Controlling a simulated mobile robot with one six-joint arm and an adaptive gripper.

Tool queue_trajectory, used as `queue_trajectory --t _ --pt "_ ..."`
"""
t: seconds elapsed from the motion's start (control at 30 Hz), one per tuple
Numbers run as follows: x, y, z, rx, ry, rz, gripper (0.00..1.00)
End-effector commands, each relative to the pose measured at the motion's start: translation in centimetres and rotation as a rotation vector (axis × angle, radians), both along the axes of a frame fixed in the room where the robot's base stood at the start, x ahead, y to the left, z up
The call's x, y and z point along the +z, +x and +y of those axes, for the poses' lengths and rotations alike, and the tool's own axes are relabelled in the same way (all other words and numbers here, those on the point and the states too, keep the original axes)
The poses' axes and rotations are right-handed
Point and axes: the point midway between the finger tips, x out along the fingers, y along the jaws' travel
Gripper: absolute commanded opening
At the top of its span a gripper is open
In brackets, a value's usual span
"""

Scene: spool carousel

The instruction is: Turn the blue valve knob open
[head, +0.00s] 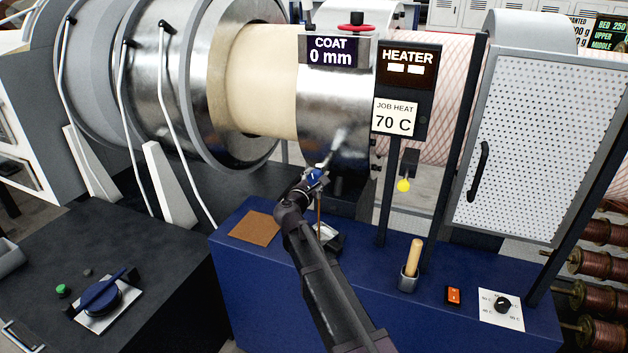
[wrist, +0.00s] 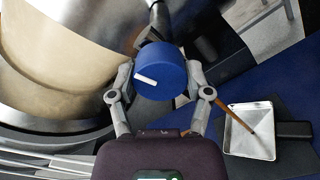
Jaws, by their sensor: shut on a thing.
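The blue valve knob (wrist: 165,74) is round with a white pointer line on its face. In the wrist view it sits between the two fingers of my gripper (wrist: 160,88), which is shut on it. In the head view the knob (head: 316,177) is small and partly covered by my gripper (head: 312,183), below the shiny metal drum. The knob's stem (wrist: 158,25) runs up behind it toward the drum.
A brown square (head: 254,226), a wooden-handled tool in a holder (head: 412,262), an orange switch (head: 454,295) and a dial (head: 502,304) are on the blue bench (head: 250,300).

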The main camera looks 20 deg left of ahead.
Motion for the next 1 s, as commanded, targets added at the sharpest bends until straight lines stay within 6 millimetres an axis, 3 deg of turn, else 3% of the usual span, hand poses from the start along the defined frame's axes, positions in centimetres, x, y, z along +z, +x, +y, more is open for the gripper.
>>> queue_trajectory --t 1.0 --pt "0.04 0.18 0.14 0.004 0.908 -0.067 0.17"
